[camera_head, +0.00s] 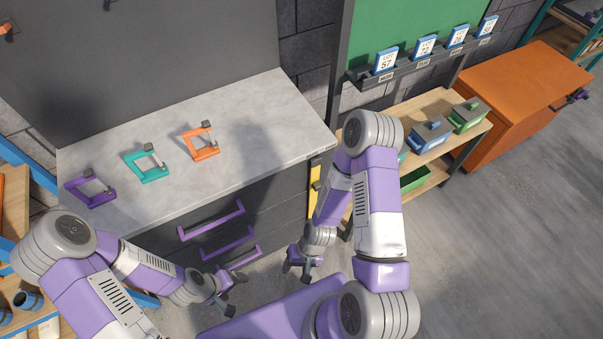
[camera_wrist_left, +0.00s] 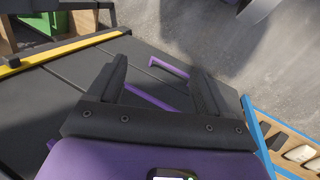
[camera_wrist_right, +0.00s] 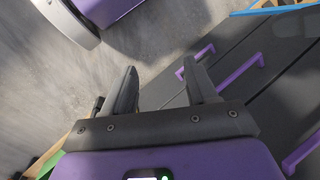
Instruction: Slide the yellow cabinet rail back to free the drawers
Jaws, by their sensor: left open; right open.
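The yellow rail (camera_head: 314,190) is an upright strip at the right front edge of the dark grey cabinet (camera_head: 283,200); my right arm hides part of it. The rail shows again at the upper left of the left wrist view (camera_wrist_left: 62,50). Purple drawer handles (camera_head: 212,221) are on the cabinet front. My left gripper (camera_head: 226,296) is open and empty, in front of the lower drawers; a handle (camera_wrist_left: 168,67) shows between its fingers in the left wrist view. My right gripper (camera_head: 297,272) is open and empty, low in front of the cabinet's right part, apart from the rail.
A rack (camera_head: 18,255) is at the left. Floor at the right (camera_head: 500,240) is clear.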

